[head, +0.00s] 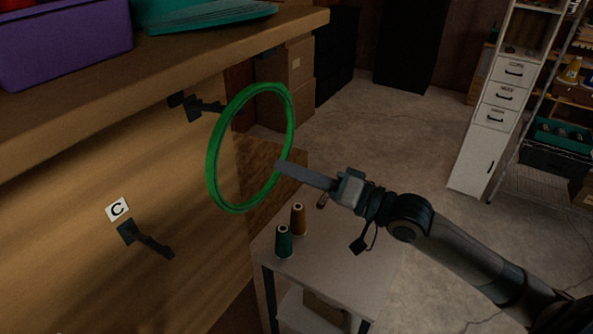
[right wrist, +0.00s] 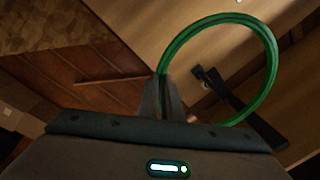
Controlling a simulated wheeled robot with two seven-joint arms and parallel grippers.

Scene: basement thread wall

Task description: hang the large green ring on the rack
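The large green ring (head: 213,170) is held upright in the air in front of the wooden rack wall. My right gripper (head: 286,169) is shut on the ring's right side; the right wrist view also shows the ring (right wrist: 273,62) between its fingertips (right wrist: 164,88). A dark upper hook (head: 192,107) sticks out of the wall, its tip by the ring's upper left edge. A lower hook (head: 146,240) sits beside a white label "C" (head: 117,209), apart from the ring. In the right wrist view a hook (right wrist: 235,105) overlaps the ring; whether it passes through is unclear. My left gripper is out of view.
A wooden shelf (head: 180,75) with a purple bin (head: 65,45) overhangs the wall at upper left. A small table (head: 335,250) below the ring carries a green spool (head: 284,242) and an orange-brown spool (head: 298,219). A white drawer cabinet (head: 500,100) stands at right; floor between is open.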

